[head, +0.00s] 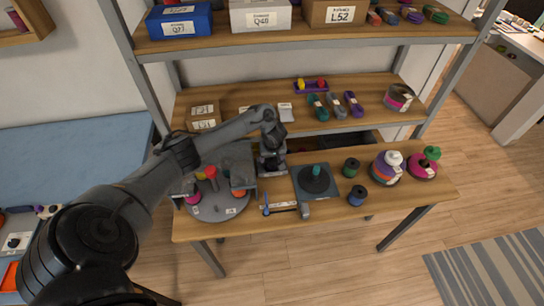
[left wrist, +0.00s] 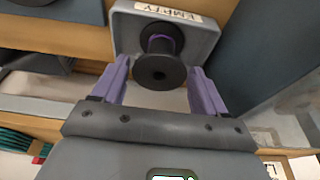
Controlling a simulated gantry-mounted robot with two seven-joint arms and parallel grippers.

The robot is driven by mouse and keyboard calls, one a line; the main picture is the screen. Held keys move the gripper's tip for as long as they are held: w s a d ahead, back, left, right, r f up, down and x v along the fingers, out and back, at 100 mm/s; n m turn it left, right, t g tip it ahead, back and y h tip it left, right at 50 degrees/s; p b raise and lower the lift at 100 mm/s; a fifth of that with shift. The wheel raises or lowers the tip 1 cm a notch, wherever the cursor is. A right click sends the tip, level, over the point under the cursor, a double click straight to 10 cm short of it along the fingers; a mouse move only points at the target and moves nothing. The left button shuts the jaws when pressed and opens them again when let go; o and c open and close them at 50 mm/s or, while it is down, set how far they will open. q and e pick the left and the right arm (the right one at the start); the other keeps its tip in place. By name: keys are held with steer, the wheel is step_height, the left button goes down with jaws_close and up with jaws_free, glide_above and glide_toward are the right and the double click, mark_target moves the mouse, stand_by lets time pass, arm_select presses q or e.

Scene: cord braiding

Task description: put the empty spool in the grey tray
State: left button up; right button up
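The empty spool (left wrist: 160,70), black with a purple core, shows end-on in the left wrist view, at the open side of the grey tray (left wrist: 203,45), which bears a label reading EMPTY. The spool appears to be in the tray, though its contact with the floor is hidden. My left gripper (left wrist: 158,66) has its two purple fingers apart on either side of the spool, with gaps visible. In the head view my left gripper (head: 271,158) points down at the back of the bench, and its wrist hides most of the tray. My right gripper is out of view.
On the bench, a round grey braiding disc (head: 222,211) with coloured spools stands left of the gripper. A black round stand (head: 314,180), a green spool (head: 351,167), a blue spool (head: 356,196) and cord cones (head: 388,168) are to the right. A shelf (head: 335,124) runs behind.

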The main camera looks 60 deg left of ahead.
arm_select(q)
steer(key=shift+o, duration=1.3)
